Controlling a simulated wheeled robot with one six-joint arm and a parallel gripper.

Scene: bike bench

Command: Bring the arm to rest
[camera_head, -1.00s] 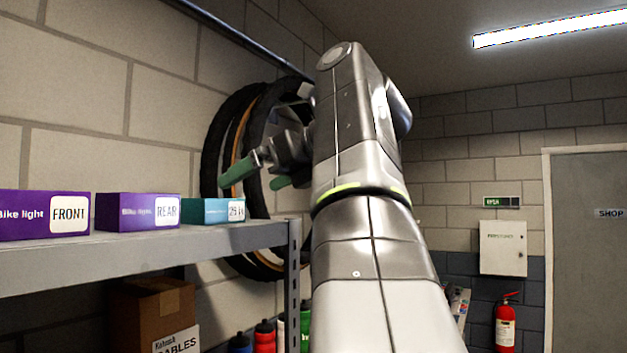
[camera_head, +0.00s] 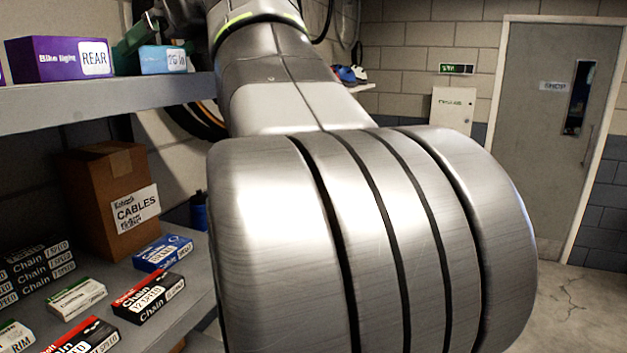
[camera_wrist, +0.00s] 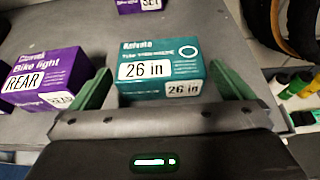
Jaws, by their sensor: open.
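My arm fills the middle of the head view, and my gripper (camera_head: 150,30) shows in part at the top left, by the teal box (camera_head: 165,60) on the upper shelf. In the wrist view my gripper (camera_wrist: 165,88) is open, with a green finger on each side. The teal box (camera_wrist: 158,62), marked 26 in, appears between the fingers, with a gap on both sides. I cannot tell how deep it lies between them. The jaws hold nothing.
A purple REAR bike light box (camera_wrist: 45,80) lies just left of the left finger. Below the upper shelf (camera_head: 100,98), a CABLES carton (camera_head: 100,185) and several chain boxes (camera_head: 145,297) sit on a lower shelf. The floor (camera_head: 580,310) at right is clear near the door (camera_head: 545,130).

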